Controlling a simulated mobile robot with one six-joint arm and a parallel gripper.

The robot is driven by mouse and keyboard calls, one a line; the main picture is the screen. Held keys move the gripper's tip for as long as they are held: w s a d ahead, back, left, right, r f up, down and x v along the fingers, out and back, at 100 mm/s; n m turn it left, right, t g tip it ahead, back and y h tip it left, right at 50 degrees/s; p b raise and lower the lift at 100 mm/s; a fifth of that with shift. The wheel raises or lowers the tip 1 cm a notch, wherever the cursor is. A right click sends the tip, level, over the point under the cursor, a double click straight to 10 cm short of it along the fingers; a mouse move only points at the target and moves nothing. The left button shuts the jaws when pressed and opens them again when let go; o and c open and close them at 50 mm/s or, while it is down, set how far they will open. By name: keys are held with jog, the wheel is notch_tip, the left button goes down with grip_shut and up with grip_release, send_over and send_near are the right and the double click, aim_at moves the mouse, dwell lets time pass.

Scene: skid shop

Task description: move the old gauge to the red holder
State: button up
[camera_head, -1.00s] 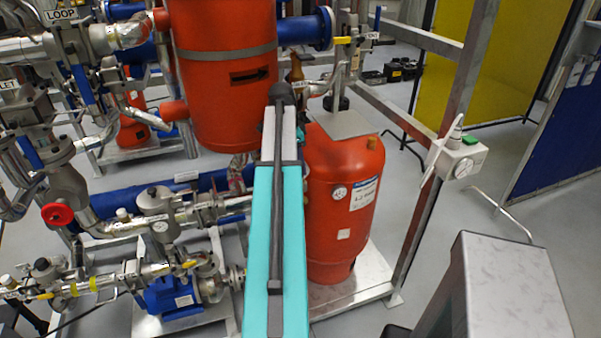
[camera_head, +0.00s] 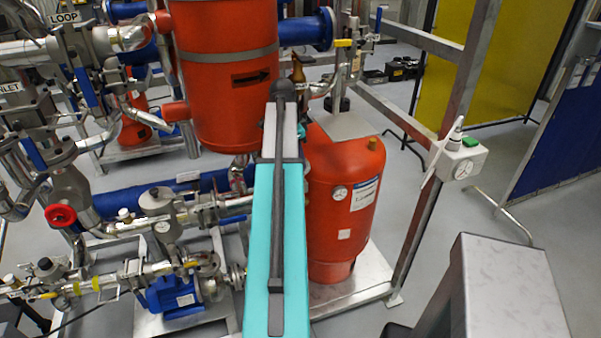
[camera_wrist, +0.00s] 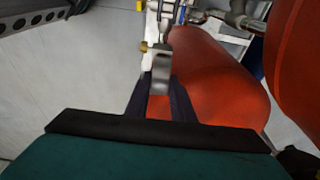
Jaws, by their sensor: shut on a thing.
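My gripper (camera_wrist: 160,98) shows in the wrist view as two dark fingers shut on a small grey metal piece with a brass end. This looks like the old gauge (camera_wrist: 158,72), seen edge-on, so its dial face is hidden. The gripper and gauge are over or in front of a red tank; the gap to it cannot be told. In the head view my arm hides the gripper. I cannot pick out the red holder in either view.
A red tank (camera_head: 343,215) stands on a metal plate right of my arm. A larger red vessel (camera_head: 222,100) stands behind. Pipes and a blue pump (camera_head: 172,295) fill the left. A white box with a dial (camera_head: 462,160) is on the frame post (camera_head: 425,215).

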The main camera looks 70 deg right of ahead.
jog(key=shift+r+p, duration=1.3)
jog(key=shift+r, duration=0.85)
